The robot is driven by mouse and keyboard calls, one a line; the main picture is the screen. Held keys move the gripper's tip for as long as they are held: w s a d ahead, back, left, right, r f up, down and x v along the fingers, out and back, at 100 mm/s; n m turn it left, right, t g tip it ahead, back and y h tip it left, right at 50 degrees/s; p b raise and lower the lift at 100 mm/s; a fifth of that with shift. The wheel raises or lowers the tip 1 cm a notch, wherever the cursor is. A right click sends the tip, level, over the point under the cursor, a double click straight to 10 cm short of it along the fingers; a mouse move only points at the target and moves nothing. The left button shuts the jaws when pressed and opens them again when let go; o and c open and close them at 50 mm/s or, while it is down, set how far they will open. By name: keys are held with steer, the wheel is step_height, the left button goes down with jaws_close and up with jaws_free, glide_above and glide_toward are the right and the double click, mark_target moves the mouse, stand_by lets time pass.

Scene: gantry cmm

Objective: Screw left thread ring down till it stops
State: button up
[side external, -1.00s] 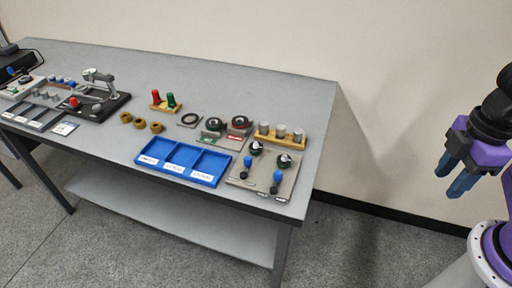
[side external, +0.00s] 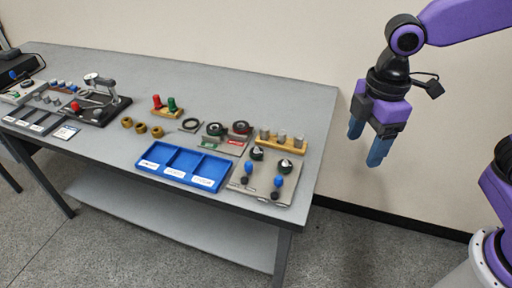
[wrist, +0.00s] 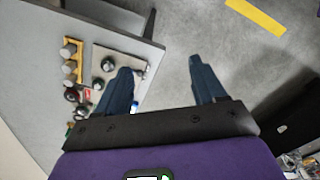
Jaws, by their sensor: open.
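On a grey fixture plate (side external: 264,176) at the table's right front stand two dark round pieces with pale tops, a left one (side external: 257,153) and a right one (side external: 286,166). They look like rings on posts, but the thread is too small to see. Two blue-topped pins stand in front of them, a left one (side external: 248,168) and a right one (side external: 278,181). My gripper (side external: 367,148) is open and empty, fingers down, in the air right of the table. The wrist view shows the open fingers (wrist: 160,66) over the floor, with the plate (wrist: 126,62) to their left.
A blue three-part tray (side external: 183,163) lies left of the plate. A wooden rack (side external: 281,144) with grey cylinders stands behind it. A green-marked ring (side external: 215,129) and a red-marked ring (side external: 241,127) are nearby. The back right of the table is clear.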

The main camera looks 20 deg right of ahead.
steer(key=w+a+n, duration=0.2)
steer(key=w+a, duration=0.2)
steer(key=w, duration=0.4)
steer(key=w+a+n, duration=0.1)
steer(key=w+a, duration=0.3)
steer(key=w, duration=0.4)
steer(key=n, duration=0.3)
glide_toward(256, 148)
step_height(256, 148, down, 10)
steer(key=shift+w+a+r, duration=0.1)
steer(key=c, duration=1.1)
